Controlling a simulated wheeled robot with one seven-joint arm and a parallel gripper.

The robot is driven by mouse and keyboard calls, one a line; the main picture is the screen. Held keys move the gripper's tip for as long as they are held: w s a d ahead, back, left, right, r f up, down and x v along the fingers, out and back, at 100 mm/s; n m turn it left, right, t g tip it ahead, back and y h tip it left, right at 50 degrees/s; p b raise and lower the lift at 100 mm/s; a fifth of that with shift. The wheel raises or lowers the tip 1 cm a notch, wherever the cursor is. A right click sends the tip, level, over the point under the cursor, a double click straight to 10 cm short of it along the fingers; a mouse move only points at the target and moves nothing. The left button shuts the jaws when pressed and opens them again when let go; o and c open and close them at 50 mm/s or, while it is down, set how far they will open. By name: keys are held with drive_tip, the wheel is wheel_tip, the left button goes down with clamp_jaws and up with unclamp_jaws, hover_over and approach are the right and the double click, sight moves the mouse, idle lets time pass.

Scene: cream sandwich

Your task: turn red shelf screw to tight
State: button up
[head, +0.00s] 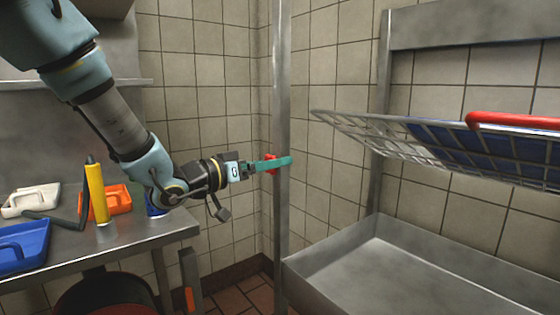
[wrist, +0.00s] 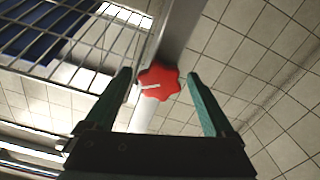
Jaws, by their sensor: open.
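The red shelf screw (wrist: 159,82) is a lobed knob with a white mark, on the metal post (wrist: 180,30). In the head view the screw (head: 271,164) is partly hidden behind my gripper's green fingers. My gripper (head: 278,163) reaches the post from the left. In the wrist view my gripper (wrist: 160,88) is open, with one green finger on each side of the screw. A small gap shows between each finger and the knob. The white mark points to the left, slightly downward, in the wrist view.
A wire shelf (head: 380,133) with a blue item and a red handle (head: 510,119) tilts out to the right. A steel basin (head: 400,270) lies below it. A steel table (head: 150,232) at left holds trays and a yellow-handled tool (head: 97,193). Tiled walls stand behind.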

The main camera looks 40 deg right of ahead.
drive_tip(key=shift+s+d, duration=0.1)
drive_tip(key=shift+d, duration=1.35)
drive_tip(key=c, duration=1.4)
